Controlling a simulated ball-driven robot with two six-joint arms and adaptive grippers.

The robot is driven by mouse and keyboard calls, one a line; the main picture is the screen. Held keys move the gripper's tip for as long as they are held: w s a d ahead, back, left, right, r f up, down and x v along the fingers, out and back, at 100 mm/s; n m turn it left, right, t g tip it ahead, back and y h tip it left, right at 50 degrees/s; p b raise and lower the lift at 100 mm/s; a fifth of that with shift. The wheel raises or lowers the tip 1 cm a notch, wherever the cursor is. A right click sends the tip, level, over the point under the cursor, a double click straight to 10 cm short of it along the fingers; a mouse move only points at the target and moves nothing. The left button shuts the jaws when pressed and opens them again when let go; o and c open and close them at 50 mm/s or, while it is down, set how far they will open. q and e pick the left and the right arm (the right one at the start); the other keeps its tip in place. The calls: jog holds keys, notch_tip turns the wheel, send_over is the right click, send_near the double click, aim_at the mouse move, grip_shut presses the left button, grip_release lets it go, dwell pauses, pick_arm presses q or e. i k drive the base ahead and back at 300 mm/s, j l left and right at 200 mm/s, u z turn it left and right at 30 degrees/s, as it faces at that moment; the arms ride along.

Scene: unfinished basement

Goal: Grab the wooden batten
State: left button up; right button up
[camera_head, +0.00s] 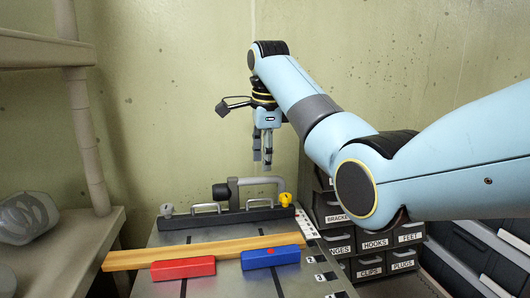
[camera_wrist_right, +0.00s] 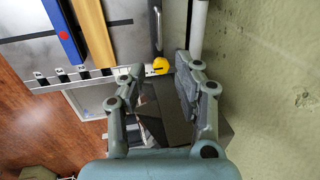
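The wooden batten (camera_head: 225,250) lies flat across the grey work surface (camera_head: 212,287), and its left end reaches past the left edge. A red block (camera_head: 183,268) and a blue block (camera_head: 271,258) sit along its near side and hide part of it. My right gripper (camera_head: 262,165) hangs above the back of the surface, pointing down, apart from the batten. In the right wrist view the right gripper (camera_wrist_right: 161,66) is open and empty. The batten (camera_wrist_right: 93,32) shows there at upper left, beside the blue block (camera_wrist_right: 66,32). My left gripper is not in view.
Labelled drawers (camera_head: 376,243) are at right, and a beige shelf (camera_head: 62,250) holding a grey object (camera_head: 27,217) is at left. The wall is close behind.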

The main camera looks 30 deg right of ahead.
aim_at(136, 259)
jog(key=k, duration=1)
